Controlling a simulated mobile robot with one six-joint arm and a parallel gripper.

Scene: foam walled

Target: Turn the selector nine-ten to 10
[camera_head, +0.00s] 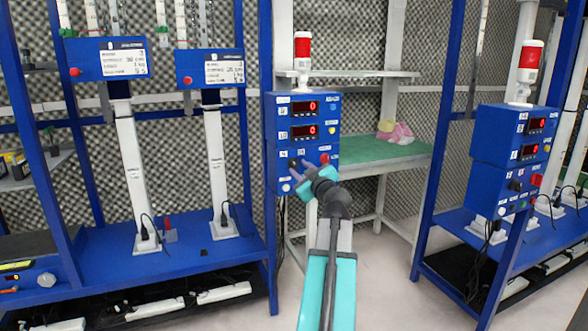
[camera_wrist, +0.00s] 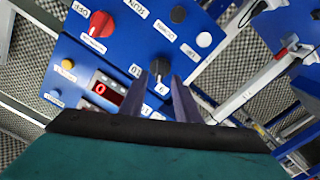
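The nine-ten selector is a black knob (camera_wrist: 160,68) on a blue control box, with the labels 10 (camera_wrist: 136,71) and 9 (camera_wrist: 160,88) beside it. It also shows small in the head view (camera_head: 293,163), on the lower part of the blue box (camera_head: 275,150). My gripper (camera_wrist: 160,78) is open, with its two grey fingers on either side of the knob and gaps visible between. I cannot tell whether the fingertips reach around it. In the head view my gripper (camera_head: 302,172) is in front of the lower panel. The knob's pointer direction is unclear.
In the wrist view, a red selector (camera_wrist: 101,24), another black knob (camera_wrist: 180,13), a white button (camera_wrist: 204,40), a yellow button (camera_wrist: 68,65) and a red display (camera_wrist: 108,90) share the panel. A similar blue box (camera_head: 490,185) stands at the right.

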